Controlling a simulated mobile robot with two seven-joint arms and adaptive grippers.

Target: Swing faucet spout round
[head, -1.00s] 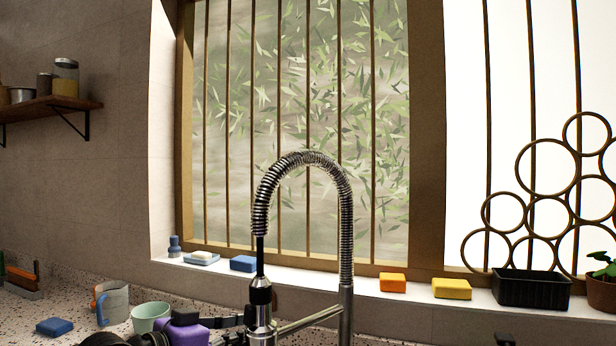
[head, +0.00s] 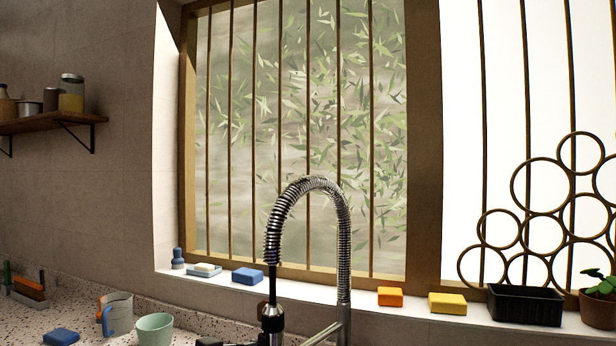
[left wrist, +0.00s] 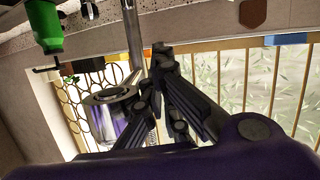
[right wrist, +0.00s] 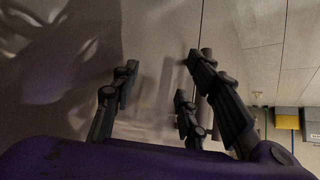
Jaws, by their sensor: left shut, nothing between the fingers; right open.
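The faucet has a coiled chrome spout (head: 343,240) that arches to the left of its riser in the head view. Its black and chrome spray head (head: 271,318) hangs at the arch's left end. My left gripper (head: 238,344) barely shows at the bottom edge, just left of the spray head. In the left wrist view the left gripper (left wrist: 158,62) is shut and empty, beside a chrome cylinder of the faucet (left wrist: 108,105); I cannot tell whether they touch. My right gripper (right wrist: 160,78) is open and empty in the right wrist view, facing a shadowed pale surface. The faucet's base is hidden.
A jug (head: 115,315), a green cup (head: 154,330) and a blue sponge (head: 61,337) stand on the speckled counter at left. The window sill holds sponges, including an orange one (head: 390,297), a black planter (head: 525,305) and a potted plant (head: 598,305). A shelf (head: 50,121) hangs at left.

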